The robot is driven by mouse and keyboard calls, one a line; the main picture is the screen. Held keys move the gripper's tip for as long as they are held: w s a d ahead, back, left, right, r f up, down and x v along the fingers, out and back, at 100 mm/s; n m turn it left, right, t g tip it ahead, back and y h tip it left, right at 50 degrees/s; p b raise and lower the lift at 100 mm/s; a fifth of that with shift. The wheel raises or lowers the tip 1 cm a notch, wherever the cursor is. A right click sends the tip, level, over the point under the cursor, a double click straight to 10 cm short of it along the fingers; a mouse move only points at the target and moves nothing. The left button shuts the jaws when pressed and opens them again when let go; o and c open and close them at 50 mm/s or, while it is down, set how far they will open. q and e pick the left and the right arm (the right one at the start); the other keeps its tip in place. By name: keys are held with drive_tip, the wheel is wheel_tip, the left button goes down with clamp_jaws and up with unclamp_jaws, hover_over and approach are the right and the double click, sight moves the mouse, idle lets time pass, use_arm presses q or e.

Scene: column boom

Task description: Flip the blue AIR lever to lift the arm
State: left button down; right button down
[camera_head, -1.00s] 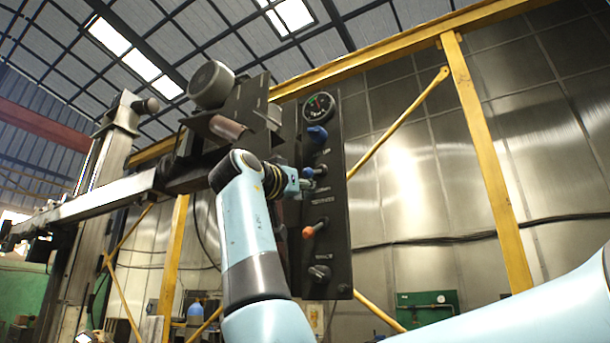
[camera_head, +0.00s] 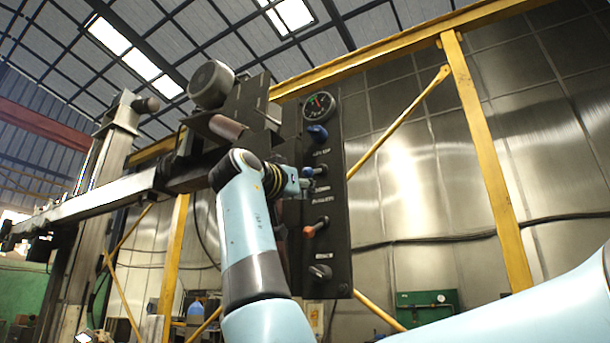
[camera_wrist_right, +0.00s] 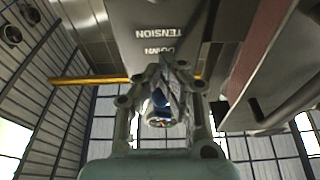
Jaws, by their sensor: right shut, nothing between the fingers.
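A dark upright control panel (camera_head: 333,230) carries a blue handle (camera_head: 317,133) under its gauge. A second, lower blue handle (camera_head: 313,171) sticks out just above the DOWN label. The AIR lettering is too small to read surely. My right gripper (camera_head: 308,184) is at the panel's left side, close beside the lower blue handle; contact cannot be told. It is shut and empty. In the right wrist view its fingers (camera_wrist_right: 162,72) point along the panel face, with blue (camera_wrist_right: 160,100) showing behind them. My left gripper is out of view.
The gauge (camera_head: 319,106) tops the panel. An orange-tipped lever (camera_head: 314,229) and a dark knob (camera_head: 320,271) lie below the gripper. A long metal boom (camera_head: 95,205) with a motor (camera_head: 211,84) runs left. Yellow beams (camera_head: 485,160) frame a metal wall.

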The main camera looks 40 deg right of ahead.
drive_tip(key=shift+r, duration=0.2)
drive_tip(key=shift+r+p, duration=1.95)
drive_tip(key=shift+r, duration=0.7)
drive_tip(key=shift+s+a+f+b, duration=0.15)
drive_tip(key=shift+a+f+b, duration=0.2)
drive_tip(key=shift+f+b, duration=0.25)
drive_tip(key=shift+s+a+f+b, duration=0.2)
drive_tip(key=shift+a+f+b, duration=0.35)
drive_tip(key=shift+s+a+f+b, duration=0.2)
drive_tip(key=shift+a+f+b, duration=0.3)
drive_tip(key=shift+f+b, duration=0.05)
drive_tip(key=b, duration=0.2)
approach(305, 168)
drive_tip(key=shift+r, duration=0.2)
